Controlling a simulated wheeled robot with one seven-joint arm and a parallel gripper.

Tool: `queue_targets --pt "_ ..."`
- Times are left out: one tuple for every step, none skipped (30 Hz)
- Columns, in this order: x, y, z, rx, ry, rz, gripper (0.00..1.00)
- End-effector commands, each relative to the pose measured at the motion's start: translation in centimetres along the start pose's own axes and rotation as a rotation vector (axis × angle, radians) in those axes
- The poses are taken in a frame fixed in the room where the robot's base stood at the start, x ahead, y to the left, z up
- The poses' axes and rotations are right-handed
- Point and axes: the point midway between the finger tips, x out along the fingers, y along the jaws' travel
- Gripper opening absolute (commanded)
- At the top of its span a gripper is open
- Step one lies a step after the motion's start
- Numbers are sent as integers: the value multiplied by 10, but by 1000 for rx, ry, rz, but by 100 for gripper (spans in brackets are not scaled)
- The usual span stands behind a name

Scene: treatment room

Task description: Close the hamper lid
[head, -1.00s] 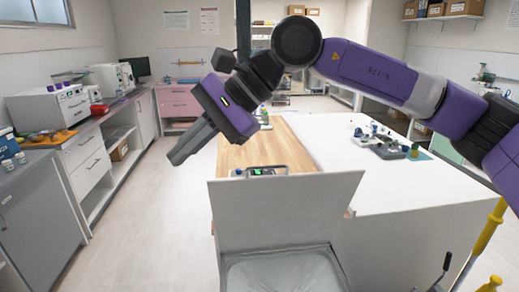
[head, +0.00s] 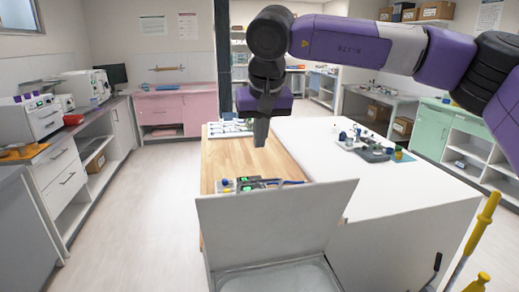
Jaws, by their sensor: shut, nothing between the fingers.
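The hamper (head: 285,276) stands at the bottom centre of the head view, with a pale liner or inner surface showing in its opening. Its white lid (head: 272,222) is raised, standing nearly upright at the far side of the opening. My gripper (head: 261,141) is shut and empty. It points down, above and apparently beyond the lid, over the wooden table top in the picture. It does not touch the lid. The lower part of the hamper is out of frame.
A wooden-topped table (head: 228,162) with small devices (head: 245,184) lies behind the lid. A white counter (head: 400,185) with several small items adjoins it on the right. Yellow-handled poles (head: 487,222) stand at the lower right. The floor (head: 140,215) on the left is clear.

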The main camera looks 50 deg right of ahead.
Motion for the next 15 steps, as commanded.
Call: queue_targets --pt "9 0 2 1 -1 -1 0" --pt "13 0 2 1 -1 -1 0" --pt "18 -1 2 2 -1 -1 0" --pt "23 -1 2 2 -1 -1 0" --pt "28 -1 2 2 -2 -2 0" --pt "36 -1 3 2 -2 -2 0" --pt "41 -1 3 2 -3 -3 0" --pt "48 -1 3 2 -3 -3 0" --pt "55 -1 3 3 -2 -3 0" --pt "61 -1 3 3 -2 -3 0" --pt "67 -1 3 3 -2 -3 0" --pt "75 -1 3 3 -2 -3 0" --pt "81 -2 3 4 -2 -4 0" --pt "87 -2 3 4 -2 -3 0" --pt "95 -2 3 3 -2 -3 0"
